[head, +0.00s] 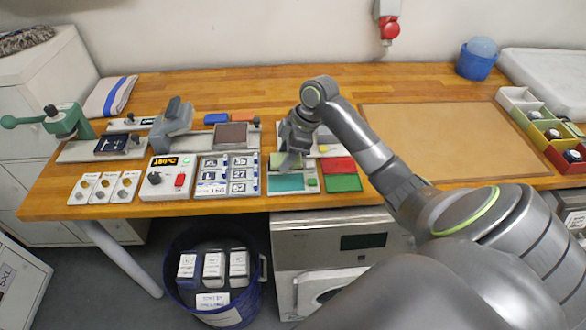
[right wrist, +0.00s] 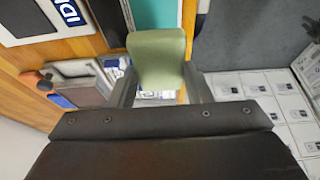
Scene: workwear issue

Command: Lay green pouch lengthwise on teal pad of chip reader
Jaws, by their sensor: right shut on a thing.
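The green pouch (right wrist: 158,62) is between the fingers of my right gripper (right wrist: 160,88) in the right wrist view, and the gripper is shut on it. The pouch's far end overlaps the edge of the teal pad (right wrist: 150,12) in that view; I cannot tell whether they touch. In the head view my right gripper (head: 290,160) is over the back of the chip reader, behind the teal pad (head: 286,183). The teal pad lies bare at the reader's front left. The gripper hides part of the reader. My left gripper is not in view.
Red (head: 338,165) and green (head: 344,183) panels lie right of the teal pad. A numbered panel (head: 228,175) and a box with a lit display (head: 167,176) stand to the left. A brown board (head: 440,135) is clear. A blue bin (head: 213,275) stands below the table's front edge.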

